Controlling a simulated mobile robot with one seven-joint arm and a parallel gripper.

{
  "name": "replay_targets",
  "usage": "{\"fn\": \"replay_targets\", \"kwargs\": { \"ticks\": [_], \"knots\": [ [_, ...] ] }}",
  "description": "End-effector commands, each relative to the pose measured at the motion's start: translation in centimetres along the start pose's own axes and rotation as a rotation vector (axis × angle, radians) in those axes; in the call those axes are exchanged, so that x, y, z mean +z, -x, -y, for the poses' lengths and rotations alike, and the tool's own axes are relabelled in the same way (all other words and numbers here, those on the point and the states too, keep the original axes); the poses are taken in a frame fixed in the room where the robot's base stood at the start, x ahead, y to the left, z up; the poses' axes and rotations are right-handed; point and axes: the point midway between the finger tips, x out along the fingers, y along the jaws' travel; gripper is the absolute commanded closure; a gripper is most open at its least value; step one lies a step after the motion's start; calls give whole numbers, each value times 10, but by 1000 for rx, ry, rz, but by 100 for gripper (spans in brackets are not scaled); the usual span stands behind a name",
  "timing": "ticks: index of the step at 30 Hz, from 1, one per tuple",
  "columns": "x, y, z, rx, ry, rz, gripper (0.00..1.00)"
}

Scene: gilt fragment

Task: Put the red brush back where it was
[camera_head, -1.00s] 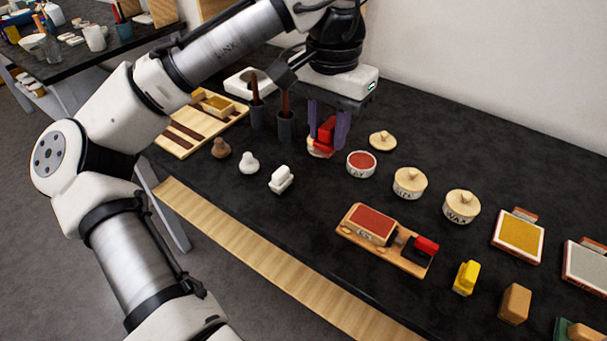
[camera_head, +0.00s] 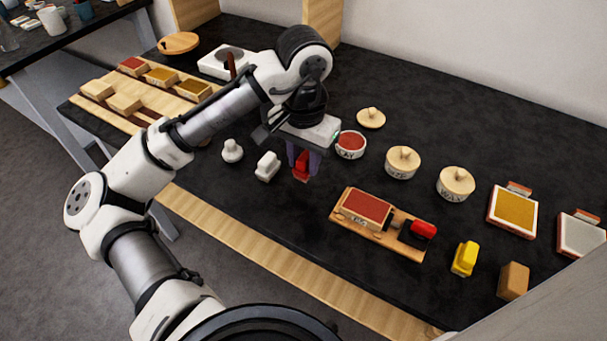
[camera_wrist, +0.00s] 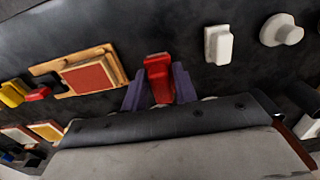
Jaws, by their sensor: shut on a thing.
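My gripper (camera_head: 303,168) is shut on the red brush (camera_head: 301,165), between its two purple fingers. In the head view it is at the table's middle, just right of a white brush (camera_head: 267,166) and in front of the open red pot (camera_head: 350,145). In the wrist view the red brush (camera_wrist: 158,78) stands between the fingers (camera_wrist: 159,88), apart from the white brush (camera_wrist: 218,44). I cannot tell whether its underside touches the dark table.
A wooden board (camera_head: 378,225) with a red pad and a red-and-black piece lies to the right. Lidded pots (camera_head: 403,162), a yellow brush (camera_head: 465,259) and a tan brush (camera_head: 513,281) stand further right. A white knobbed piece (camera_head: 232,150) is left. Dark table in front is clear.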

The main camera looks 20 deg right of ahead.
Motion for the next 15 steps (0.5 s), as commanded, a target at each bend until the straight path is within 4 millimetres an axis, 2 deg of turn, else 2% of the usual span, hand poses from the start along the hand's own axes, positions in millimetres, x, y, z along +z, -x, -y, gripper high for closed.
{"fn": "replay_targets", "kwargs": {
  "ticks": [7,12,15],
  "knots": [
    [0,-24,0,2,0,0,93],
    [0,-48,0,2,2,0,93],
    [0,-53,0,0,0,0,93]
  ]
}}
